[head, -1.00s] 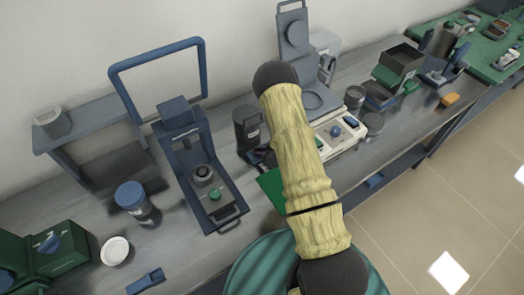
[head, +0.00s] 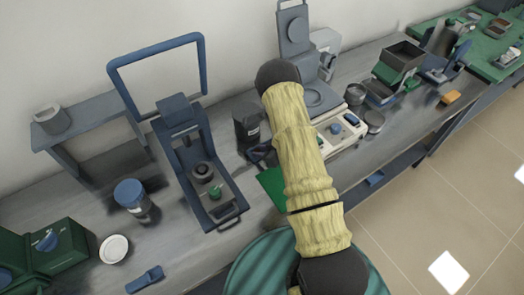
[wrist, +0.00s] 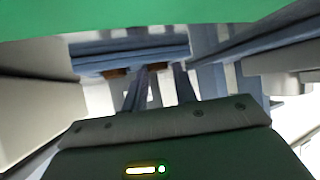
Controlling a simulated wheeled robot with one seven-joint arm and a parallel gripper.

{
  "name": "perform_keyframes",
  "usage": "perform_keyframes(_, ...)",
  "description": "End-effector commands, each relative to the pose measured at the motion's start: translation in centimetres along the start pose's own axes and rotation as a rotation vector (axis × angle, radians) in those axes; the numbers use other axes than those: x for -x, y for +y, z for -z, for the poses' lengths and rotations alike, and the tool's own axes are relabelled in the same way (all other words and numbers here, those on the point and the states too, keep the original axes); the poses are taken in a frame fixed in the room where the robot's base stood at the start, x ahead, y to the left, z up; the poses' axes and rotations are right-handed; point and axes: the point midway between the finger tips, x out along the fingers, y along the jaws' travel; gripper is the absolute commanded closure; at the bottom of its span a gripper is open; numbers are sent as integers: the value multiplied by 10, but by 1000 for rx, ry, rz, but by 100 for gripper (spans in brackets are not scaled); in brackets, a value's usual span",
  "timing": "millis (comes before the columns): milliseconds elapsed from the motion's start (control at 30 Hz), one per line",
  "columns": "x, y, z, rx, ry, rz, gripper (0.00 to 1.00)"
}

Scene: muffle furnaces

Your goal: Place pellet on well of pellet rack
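I cannot make out a pellet in either view. A green surface (wrist: 150,20) fills the top of the wrist view, close to the camera. I cannot tell what it belongs to.
A blue-framed press (head: 207,190) stands left of my arm, with a dark cup (head: 248,125) beside it. A blue-lidded jar (head: 131,195) and white dish (head: 114,249) stand farther left. A light device with a blue knob (head: 336,129) stands right of my arm.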

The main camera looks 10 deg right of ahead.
Motion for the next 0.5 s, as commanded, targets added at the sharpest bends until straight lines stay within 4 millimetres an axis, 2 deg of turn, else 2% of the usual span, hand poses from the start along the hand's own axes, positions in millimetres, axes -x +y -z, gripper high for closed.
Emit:
perform_keyframes(133, 3, 2, 2, -2, -5, -5, 57)
perform_keyframes(267, 10, 2, 13, -1, -4, -6, 57)
perform_keyframes(500, 53, 3, 8, -5, -3, -10, 57)
